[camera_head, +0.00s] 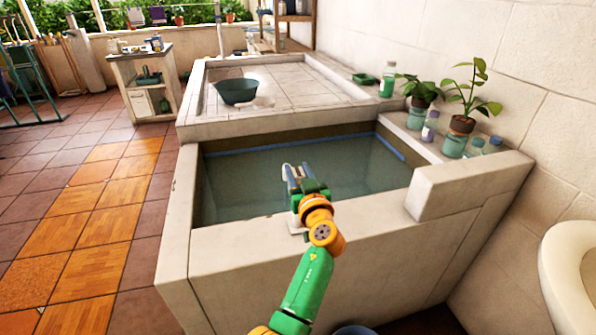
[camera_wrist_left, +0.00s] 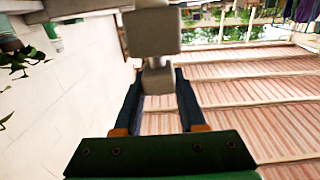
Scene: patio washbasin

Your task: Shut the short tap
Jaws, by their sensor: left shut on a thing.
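My left gripper (camera_head: 296,175) reaches over the front wall of the stone washbasin (camera_head: 330,235), above the water. Whitish metal (camera_head: 287,166) shows at its fingertips, but it is too small there to make out its full shape. In the left wrist view a grey, blocky tap part (camera_wrist_left: 151,32) stands straight ahead. Its narrower lower end (camera_wrist_left: 158,80) sits between the two dark blue fingers, and the gripper is shut on it. The fingers and green palm hide part of the tap in the head view. My right gripper is not in view.
A raised tiled ledge with a dark green bowl (camera_head: 236,91) lies behind the water. Potted plants (camera_head: 462,124) and bottles (camera_head: 387,80) line the right wall. A white rounded basin (camera_head: 570,270) stands at the lower right. The tiled floor at left is clear.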

